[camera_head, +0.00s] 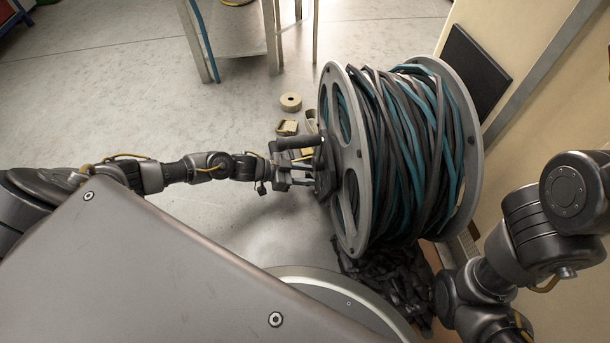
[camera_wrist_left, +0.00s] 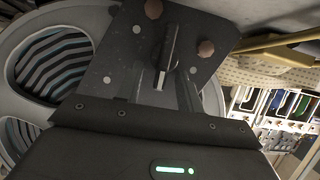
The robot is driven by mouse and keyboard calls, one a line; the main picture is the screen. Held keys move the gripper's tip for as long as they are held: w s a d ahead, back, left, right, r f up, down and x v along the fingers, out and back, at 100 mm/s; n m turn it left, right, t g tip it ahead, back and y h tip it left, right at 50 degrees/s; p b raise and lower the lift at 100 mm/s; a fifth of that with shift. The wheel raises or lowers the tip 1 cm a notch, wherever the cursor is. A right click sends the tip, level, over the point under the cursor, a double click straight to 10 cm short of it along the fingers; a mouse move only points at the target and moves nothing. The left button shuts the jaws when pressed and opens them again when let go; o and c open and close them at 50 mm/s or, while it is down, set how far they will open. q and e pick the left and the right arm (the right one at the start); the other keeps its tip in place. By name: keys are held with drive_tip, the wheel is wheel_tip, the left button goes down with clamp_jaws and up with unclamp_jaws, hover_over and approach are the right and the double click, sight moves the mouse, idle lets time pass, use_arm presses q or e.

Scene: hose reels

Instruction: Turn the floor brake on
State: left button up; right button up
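The hose reel (camera_head: 352,160) has grey flanges and is wound with dark grey and teal hose. A dark plate (camera_head: 323,172) sits on its near side. In the left wrist view the plate (camera_wrist_left: 125,50) fills the upper middle and carries a short grey lever (camera_wrist_left: 168,55) with a reddish-brown dot to either side. I cannot tell whether this lever is the floor brake. My left gripper (camera_head: 303,176) faces the plate. Its fingers are apart, one on each side of the lever's lower end (camera_wrist_left: 166,92); contact is unclear. My right arm runs out at the lower right and its gripper is unseen.
A dark crank handle (camera_head: 297,142) sticks out just above my left gripper. A tape roll (camera_head: 291,102) and small tan pieces (camera_head: 287,127) lie behind it on the floor. A wooden panel (camera_head: 520,110) stands right of the reel. The floor at left is clear.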

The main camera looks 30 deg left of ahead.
use_arm(q)
drive_tip(key=c, duration=0.7)
clamp_jaws()
drive_tip(key=shift+s, duration=0.1)
drive_tip(key=shift+a, duration=0.1)
